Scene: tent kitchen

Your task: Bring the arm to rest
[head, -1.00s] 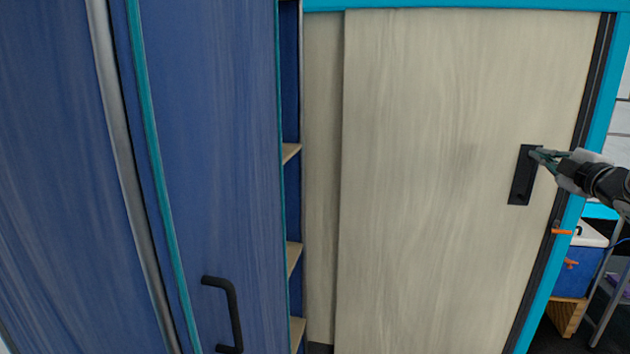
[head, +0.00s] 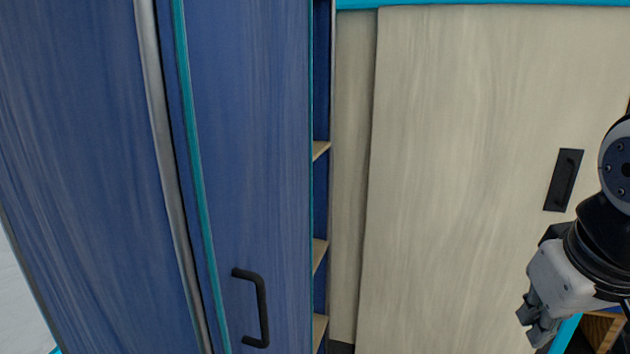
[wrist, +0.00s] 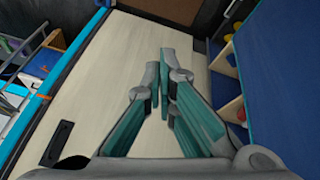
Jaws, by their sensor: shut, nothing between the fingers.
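My gripper (head: 535,322) hangs at the lower right of the head view, pointing down and to the left. It is in front of the sliding door, below the door's dark handle, and apart from that handle. In the wrist view my gripper (wrist: 165,72) shows its two teal-padded fingers close together, with nothing between them. The pale wooden sliding door (head: 470,150) fills the right half of the head view. Its dark recessed handle (head: 563,180) is also in the wrist view (wrist: 57,143), at the lower left, clear of the fingers.
A blue cabinet door (head: 245,150) with a black bar handle (head: 262,310) stands at the left. Narrow wooden shelves (head: 319,255) show beside its edge. A blue panel (wrist: 285,80) is at the right of the wrist view. A blue frame (wrist: 65,65) edges the pale door.

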